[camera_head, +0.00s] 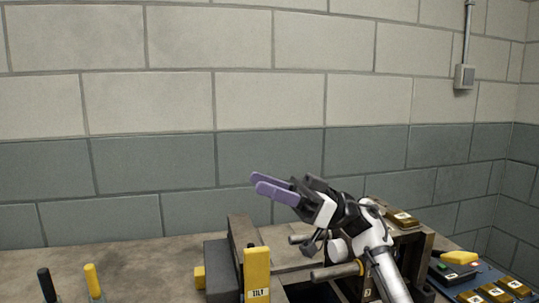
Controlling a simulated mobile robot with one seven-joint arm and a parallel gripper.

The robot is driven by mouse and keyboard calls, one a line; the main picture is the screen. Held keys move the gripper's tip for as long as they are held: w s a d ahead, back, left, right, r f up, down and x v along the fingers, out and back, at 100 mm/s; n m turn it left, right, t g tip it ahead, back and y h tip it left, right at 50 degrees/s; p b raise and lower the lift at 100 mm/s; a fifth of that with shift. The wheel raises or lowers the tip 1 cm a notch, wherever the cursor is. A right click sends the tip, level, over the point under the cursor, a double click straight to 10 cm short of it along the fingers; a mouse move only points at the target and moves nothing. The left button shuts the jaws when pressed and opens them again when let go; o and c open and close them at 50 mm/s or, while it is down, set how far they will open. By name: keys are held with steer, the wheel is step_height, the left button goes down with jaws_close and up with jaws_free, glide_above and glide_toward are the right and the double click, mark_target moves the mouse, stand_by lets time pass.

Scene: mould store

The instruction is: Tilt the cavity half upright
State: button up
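My gripper (256,182), with two purple fingers, is raised in front of the wall, above the bench fixture and pointing left. Its fingers are a little apart with nothing between them. Below it, a brown-grey metal block assembly (295,257) shows two rods (335,272) lying sideways. It may include the cavity half, but I cannot tell which part that is. At its left stand a dark grey block (220,270) and a yellow upright post marked TILT (257,270). My arm hides part of the assembly, and the frame's lower edge cuts it off.
A bench top (130,262) spreads left and is mostly clear. A black handle (46,285) and a yellow handle (93,282) stand at its front left. A blue surface (462,288) at right holds several brass-coloured blocks (492,293) and a yellow-and-dark item (459,257). A block wall (270,100) stands behind.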

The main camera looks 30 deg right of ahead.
step_height(320, 180, up, 6)
steer(key=shift+f, duration=0.1)
stand_by(0.6)
